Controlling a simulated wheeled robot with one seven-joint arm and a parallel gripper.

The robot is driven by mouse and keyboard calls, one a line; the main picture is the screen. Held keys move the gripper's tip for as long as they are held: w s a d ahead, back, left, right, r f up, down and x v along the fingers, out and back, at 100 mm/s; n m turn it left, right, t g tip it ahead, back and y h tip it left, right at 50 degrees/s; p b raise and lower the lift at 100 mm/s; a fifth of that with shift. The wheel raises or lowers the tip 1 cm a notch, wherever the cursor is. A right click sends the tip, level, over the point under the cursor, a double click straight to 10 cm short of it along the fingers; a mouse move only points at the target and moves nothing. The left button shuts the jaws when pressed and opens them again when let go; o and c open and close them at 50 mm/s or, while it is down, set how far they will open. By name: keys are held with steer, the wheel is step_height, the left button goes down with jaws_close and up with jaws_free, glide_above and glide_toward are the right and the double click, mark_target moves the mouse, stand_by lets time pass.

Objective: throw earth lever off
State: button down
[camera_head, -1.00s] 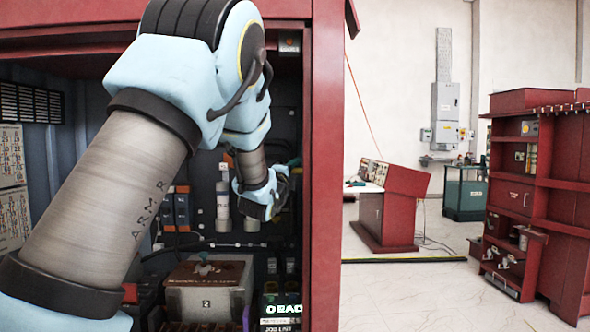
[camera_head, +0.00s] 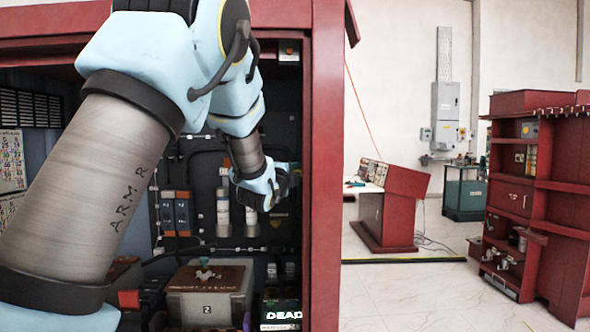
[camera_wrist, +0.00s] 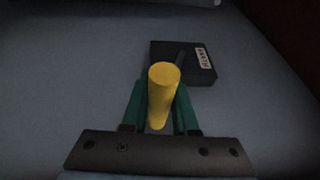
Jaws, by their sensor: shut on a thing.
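A yellow cylindrical handle (camera_wrist: 164,76) stands between the green fingers of my gripper (camera_wrist: 160,92) in the wrist view. The fingers are closed on its two sides, so my gripper is shut on it. Behind it is a dark box (camera_wrist: 197,62) with a small white label, too blurred to read, and a short dark rod lies by the handle's top. In the head view my gripper (camera_head: 268,187) is inside the red cabinet (camera_head: 326,170), at the right of the opening. Its fingers and the lever are hidden there by my wrist.
Left of my gripper are pale cylinders (camera_head: 223,207) and orange-and-blue blocks (camera_head: 176,213). Below stand a box (camera_head: 208,296) marked 2 and a sign (camera_head: 282,315) reading DEAD. The cabinet's right post is close to my gripper. Open floor (camera_head: 400,295) lies outside, right.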

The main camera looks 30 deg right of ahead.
step_height(320, 180, up, 12)
steer(key=n+g+y+p, duration=0.1)
steer(key=g+y+p, duration=0.1)
steer(key=p, duration=0.6)
steer(key=shift+w+d+f+g+y, duration=0.15)
steer(key=shift+w+d+g+y, duration=0.05)
steer(key=shift+w+g+y, duration=0.25)
steer(key=shift+f, duration=0.1)
stand_by(0.7)
steer(key=c, duration=0.7)
jaws_free()
steer(key=shift+n, duration=0.3)
steer(key=b+v, duration=0.2)
steer(key=v, duration=0.9)
steer(key=shift+f, duration=0.1)
